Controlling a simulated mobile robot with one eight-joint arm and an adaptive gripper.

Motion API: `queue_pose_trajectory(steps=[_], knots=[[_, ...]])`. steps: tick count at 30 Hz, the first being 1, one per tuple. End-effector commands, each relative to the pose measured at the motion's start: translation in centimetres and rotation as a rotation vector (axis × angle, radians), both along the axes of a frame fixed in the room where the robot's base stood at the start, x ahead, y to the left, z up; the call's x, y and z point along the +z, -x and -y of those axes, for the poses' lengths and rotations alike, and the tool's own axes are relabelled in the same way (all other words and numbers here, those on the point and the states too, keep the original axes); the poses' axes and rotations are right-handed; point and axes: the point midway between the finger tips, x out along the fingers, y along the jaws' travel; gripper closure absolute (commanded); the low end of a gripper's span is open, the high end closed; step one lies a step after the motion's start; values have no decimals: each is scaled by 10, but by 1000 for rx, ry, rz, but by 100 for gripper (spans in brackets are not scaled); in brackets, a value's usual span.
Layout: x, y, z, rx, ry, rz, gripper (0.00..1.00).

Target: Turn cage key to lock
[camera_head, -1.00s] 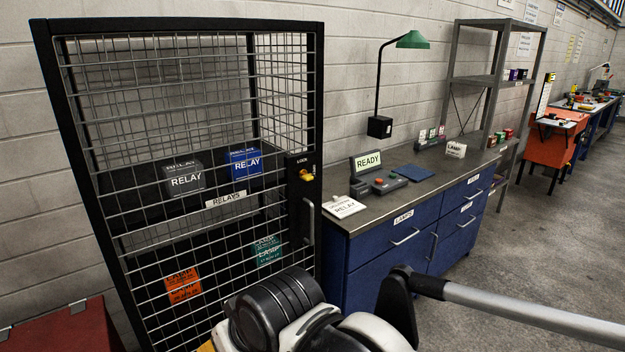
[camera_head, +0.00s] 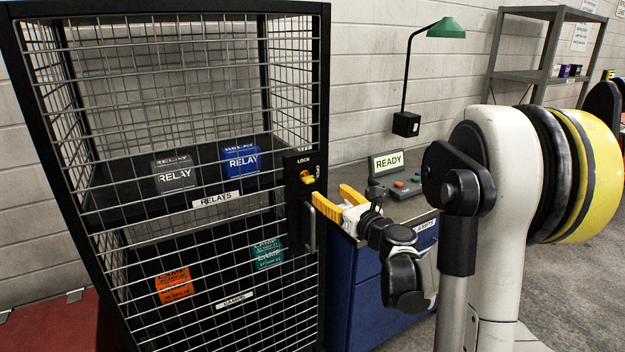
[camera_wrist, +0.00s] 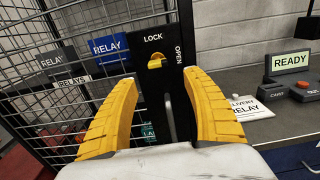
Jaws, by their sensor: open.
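The black wire cage (camera_head: 325,100) stands at the left in the head view, its door closed. The yellow cage key (camera_head: 307,177) sits in the black lock plate on the door's right edge. In the wrist view the key (camera_wrist: 155,60) is on the plate (camera_wrist: 153,22), with LOCK printed above it and OPEN to its right. My gripper (camera_head: 331,202) has yellow fingers and is open and empty, just right of and below the key. In the wrist view its fingertips (camera_wrist: 160,78) spread to either side of the key, apart from it.
Grey and blue RELAY boxes (camera_head: 241,160) and orange and teal LAMP boxes (camera_head: 174,286) lie inside the cage. A vertical door handle (camera_head: 310,230) is below the lock. The blue bench (camera_head: 365,285) with a READY panel (camera_head: 388,164) stands to the right.

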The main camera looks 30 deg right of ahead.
Motion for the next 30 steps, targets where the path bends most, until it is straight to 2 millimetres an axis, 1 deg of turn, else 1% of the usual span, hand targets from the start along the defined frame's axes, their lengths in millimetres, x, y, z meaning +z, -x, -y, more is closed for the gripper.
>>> queue_pose_trajectory(steps=[4, 12, 15, 18, 21, 29, 30], knots=[[-1, -19, -1, 3, -4, 1, 42], [-2, -74, -4, 4, 0, 0, 42], [-1, -89, -4, 3, 0, 0, 42], [-1, -99, -5, 3, 1, 0, 42], [0, -104, -4, 3, 1, 0, 42], [1, -105, -5, 2, 1, 0, 42], [1, -105, -5, 2, 1, 0, 50]])
